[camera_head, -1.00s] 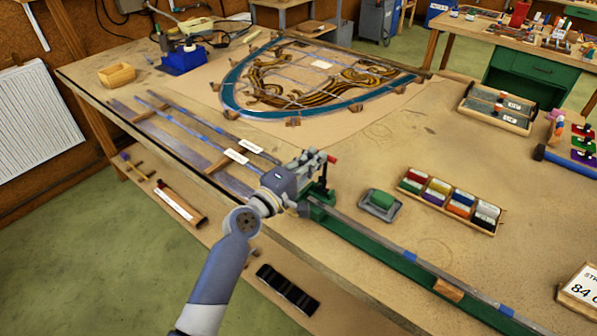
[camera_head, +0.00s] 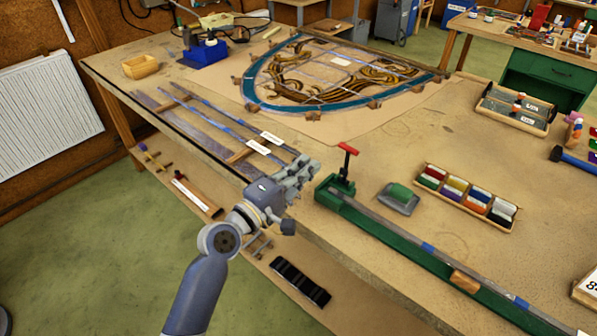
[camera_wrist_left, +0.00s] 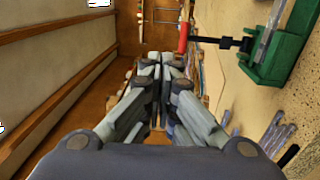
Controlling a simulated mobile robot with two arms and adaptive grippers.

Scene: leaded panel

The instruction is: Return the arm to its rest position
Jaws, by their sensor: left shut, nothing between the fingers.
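My left gripper (camera_head: 304,176) is shut and empty. In the head view it hangs by the front edge of the wooden workbench (camera_head: 440,228), left of the green vise-like fixture (camera_head: 385,238) and apart from it. In the left wrist view the closed fingers (camera_wrist_left: 158,75) are in the middle, and the green fixture (camera_wrist_left: 285,45) with its red-tipped handle is at the upper right. A long grey strip (camera_head: 400,233) lies along the fixture. My right gripper is not in view.
The leaded panel (camera_head: 335,75) lies at the back of the bench. A lower shelf (camera_head: 262,270) shows below the front edge.

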